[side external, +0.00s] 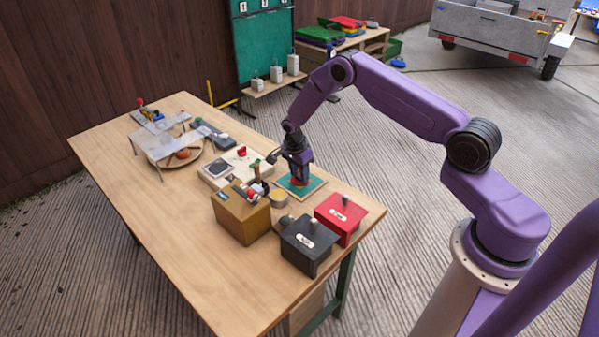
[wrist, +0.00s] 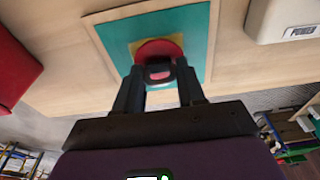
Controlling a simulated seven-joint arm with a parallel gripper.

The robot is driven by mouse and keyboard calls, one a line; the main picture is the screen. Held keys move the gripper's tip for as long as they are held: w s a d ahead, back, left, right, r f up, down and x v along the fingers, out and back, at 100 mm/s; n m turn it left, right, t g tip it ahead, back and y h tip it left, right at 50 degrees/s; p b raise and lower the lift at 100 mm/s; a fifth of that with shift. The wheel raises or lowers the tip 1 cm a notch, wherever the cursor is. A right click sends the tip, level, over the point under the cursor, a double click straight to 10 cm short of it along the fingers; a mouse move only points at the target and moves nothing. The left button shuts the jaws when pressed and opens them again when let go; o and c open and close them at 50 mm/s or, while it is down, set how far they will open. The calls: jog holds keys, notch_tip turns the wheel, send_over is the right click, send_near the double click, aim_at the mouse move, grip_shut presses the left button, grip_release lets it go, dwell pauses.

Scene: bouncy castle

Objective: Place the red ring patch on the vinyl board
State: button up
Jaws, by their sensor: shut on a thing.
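The vinyl board (side external: 313,186) is a teal sheet with a pale border, lying flat near the table's right edge. It also shows in the wrist view (wrist: 195,22). The round red ring patch (side external: 299,182) is over the board; in the wrist view the red patch (wrist: 150,46) overlaps a yellow square (wrist: 178,39) on the teal. My gripper (side external: 298,175) points down over the board. In the wrist view my gripper (wrist: 158,70) is shut on the patch's dark grip. I cannot tell whether the patch touches the board. My fingers hide part of it.
A red box (side external: 340,217), a black box (side external: 307,245) and an ochre box (side external: 240,212) stand close in front of the board. A pale device (side external: 222,169) sits behind it to the left. The table's front left (side external: 185,235) is bare.

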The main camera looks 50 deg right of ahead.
aim_at(296, 182)
jog(key=shift+f, duration=0.1)
jog(key=o, duration=1.1)
jog(key=shift+c, duration=0.2)
notch_tip(296, 182, up, 11)
jog(key=a, duration=0.2)
jog(key=s+a+r+n+y, duration=0.1)
jog(key=s+a+r+n, duration=1.3)
jog(key=s+a+r, duration=0.15)
jog(key=s+d+r+n, duration=0.1)
jog(key=s+r+n, duration=0.1)
jog(key=s+n, duration=0.6)
jog(key=s+d+r+n+y, duration=0.1)
jog(key=s+n, duration=0.7)
jog(key=s, duration=1)
jog(key=shift+d+r+n, duration=0.3)
jog(key=shift+d+r, duration=0.05)
jog(key=shift+d, duration=0.1)
